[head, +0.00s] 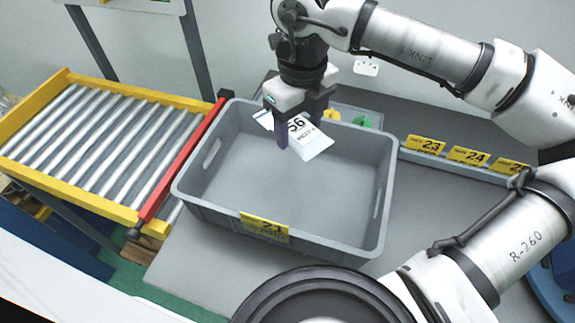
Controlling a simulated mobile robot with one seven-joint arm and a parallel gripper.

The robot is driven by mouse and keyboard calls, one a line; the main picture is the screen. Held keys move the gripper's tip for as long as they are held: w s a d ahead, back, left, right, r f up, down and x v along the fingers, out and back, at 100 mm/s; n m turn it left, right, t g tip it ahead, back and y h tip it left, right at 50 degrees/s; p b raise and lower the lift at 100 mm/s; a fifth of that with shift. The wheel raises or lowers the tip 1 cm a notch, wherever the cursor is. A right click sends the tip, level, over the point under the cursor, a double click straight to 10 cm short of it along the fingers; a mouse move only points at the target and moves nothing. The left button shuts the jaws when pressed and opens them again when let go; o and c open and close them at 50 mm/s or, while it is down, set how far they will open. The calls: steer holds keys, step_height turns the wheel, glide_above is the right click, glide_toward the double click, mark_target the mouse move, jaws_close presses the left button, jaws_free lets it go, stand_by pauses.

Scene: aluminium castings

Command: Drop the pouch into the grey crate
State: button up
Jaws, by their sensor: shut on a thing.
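A white pouch (314,144) with dark print reading 56 hangs tilted in my gripper (299,132). My gripper points down and is shut on the pouch, with dark fingers on both sides of it. The grey crate (215,208) stands on the grey table, open at the top and with a yellow label on its near wall. The pouch is over the far part of the crate. I cannot tell exactly how high it is above the crate floor. The crate floor that I see is bare.
A roller conveyor (95,140) with a yellow frame and a red bar (180,165) stands left of the crate. Yellow number labels (425,144) line a rail at the right. A green object (362,122) and a yellow one (331,114) lie behind the crate.

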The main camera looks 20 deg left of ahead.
steer(key=shift+w+f, duration=0.1)
steer(key=shift+f+b, duration=0.4)
steer(key=shift+f, duration=0.1)
steer(key=shift+f+b, duration=1.2)
steer(key=shift+f, duration=1.15)
steer(key=o, duration=1.2)
steer(key=shift+r, duration=0.1)
step_height(320, 180, up, 14)
steer(key=shift+f+b, duration=0.15)
steer(key=shift+b, duration=0.8)
